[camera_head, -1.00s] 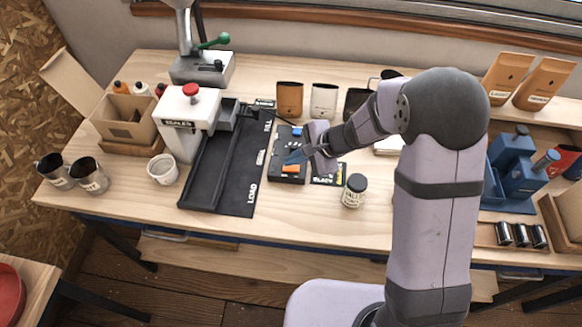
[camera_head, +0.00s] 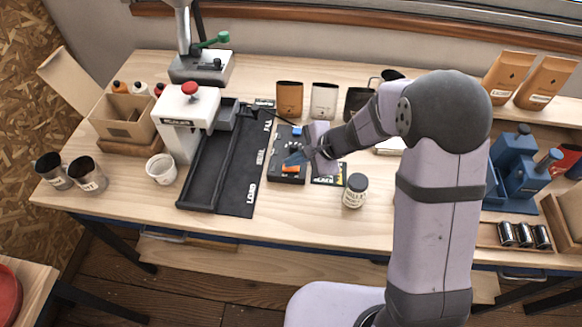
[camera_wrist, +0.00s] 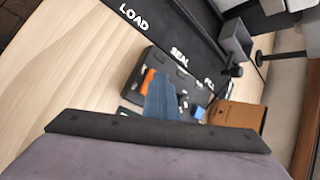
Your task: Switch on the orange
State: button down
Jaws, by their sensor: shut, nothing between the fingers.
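The orange switch (camera_head: 291,168) sits at the near end of a small black switch box (camera_head: 287,179) on the bench. The orange switch also shows in the wrist view (camera_wrist: 149,76). A blue switch (camera_head: 297,131) is at the far end of the box; it shows in the wrist view (camera_wrist: 197,112) too. My gripper (camera_head: 293,158) is shut and empty, its blue fingertips over the box just beyond the orange switch. In the wrist view the fingers (camera_wrist: 161,97) are beside the orange switch and hide part of the box. I cannot tell whether they touch it.
Left of the box lies a black mat (camera_head: 245,168) marked LOAD and SEAL, beside a white sealer (camera_head: 190,120). A labelled jar (camera_head: 355,190) stands close on the right. An orange canister (camera_head: 289,98) and a white canister (camera_head: 324,100) stand behind.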

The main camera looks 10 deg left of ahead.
jog(key=shift+s+d+f+b, duration=0.15)
jog(key=shift+f+b, duration=0.15)
jog(key=shift+f, duration=0.05)
jog(key=shift+s+d+f+b, duration=0.15)
jog(key=shift+f+b, duration=0.1)
jog(key=shift+f, duration=0.1)
dwell(0.7)
jog(key=shift+r, duration=0.15)
jog(key=shift+w+a+r, duration=0.15)
jog(key=shift+r, duration=0.1)
jog(key=shift+r+p, duration=0.1)
jog(key=shift+p, duration=0.25)
jog(key=shift+w+a+r+p, duration=0.1)
jog(key=shift+r+p, duration=0.3)
jog(key=shift+r, duration=0.1)
jog(key=shift+w+a+r+p, duration=0.1)
jog(key=shift+a+r+p, duration=0.1)
jog(key=shift+r+p, duration=0.75)
jog(key=shift+a+r+p, duration=0.15)
jog(key=shift+r+p, duration=0.4)
jog(key=shift+r, duration=0.65)
